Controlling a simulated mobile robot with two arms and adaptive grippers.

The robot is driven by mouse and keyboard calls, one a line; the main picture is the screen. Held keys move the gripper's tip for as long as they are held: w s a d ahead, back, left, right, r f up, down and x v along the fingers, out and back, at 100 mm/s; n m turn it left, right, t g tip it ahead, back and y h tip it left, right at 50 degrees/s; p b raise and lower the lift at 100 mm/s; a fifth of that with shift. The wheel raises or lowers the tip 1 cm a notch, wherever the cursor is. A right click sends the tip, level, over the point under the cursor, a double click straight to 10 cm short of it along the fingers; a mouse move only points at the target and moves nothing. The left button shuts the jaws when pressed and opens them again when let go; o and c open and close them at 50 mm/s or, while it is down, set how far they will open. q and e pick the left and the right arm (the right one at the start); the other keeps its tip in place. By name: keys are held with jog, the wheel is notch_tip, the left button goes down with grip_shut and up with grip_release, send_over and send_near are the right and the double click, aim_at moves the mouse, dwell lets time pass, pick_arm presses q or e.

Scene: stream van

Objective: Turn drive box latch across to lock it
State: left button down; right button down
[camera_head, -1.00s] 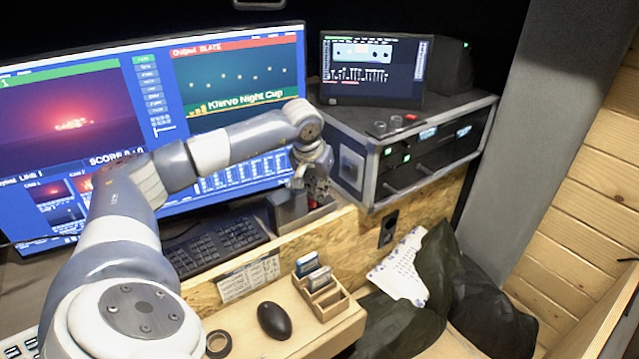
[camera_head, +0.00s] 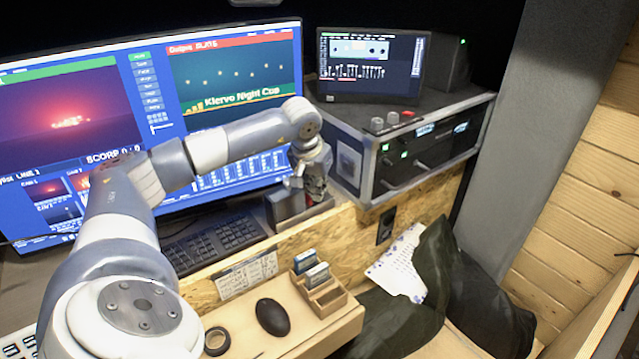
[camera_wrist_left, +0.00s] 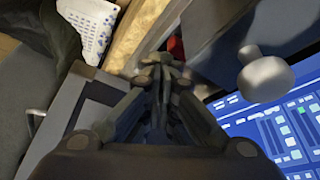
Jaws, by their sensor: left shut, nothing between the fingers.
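A small grey box (camera_head: 284,207), which looks like the drive box, stands on the wooden ledge below the large monitor. My left gripper (camera_head: 316,192) is at its right side, pointing down, fingers shut with nothing between them. In the left wrist view the shut fingertips (camera_wrist_left: 158,66) are beside a red part (camera_wrist_left: 175,46). A pale grey knob (camera_wrist_left: 265,78) stands out to their right, apart from the fingers; it may be the latch. The gripper hides part of the box in the head view, so the latch's angle and any touch cannot be told. My right gripper is not in view.
A rack case (camera_head: 425,140) with a small monitor (camera_head: 370,66) stands close on the right. The large monitor (camera_head: 240,75) is behind the arm. A keyboard (camera_head: 215,242), a card holder (camera_head: 322,293) and a mouse (camera_head: 272,317) lie in front.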

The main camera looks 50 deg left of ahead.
aim_at(307, 199)
pick_arm(q)
jog(key=shift+s+f, duration=0.35)
jog(key=shift+s, duration=0.05)
jog(key=shift+a+r+g, duration=0.2)
jog(key=shift+a+g, duration=0.1)
jog(key=shift+a, duration=0.25)
jog(key=shift+a+r, duration=0.15)
jog(key=shift+r, duration=0.1)
jog(key=v, duration=0.6)
jog(key=shift+s+r, duration=0.2)
jog(key=shift+s, duration=0.1)
jog(key=v, duration=0.3)
jog(key=d+v, duration=0.1)
jog(key=v, duration=0.1)
jog(key=shift+w+d+r, duration=0.1)
jog(key=shift+w+r, duration=0.05)
jog(key=shift+w, duration=0.1)
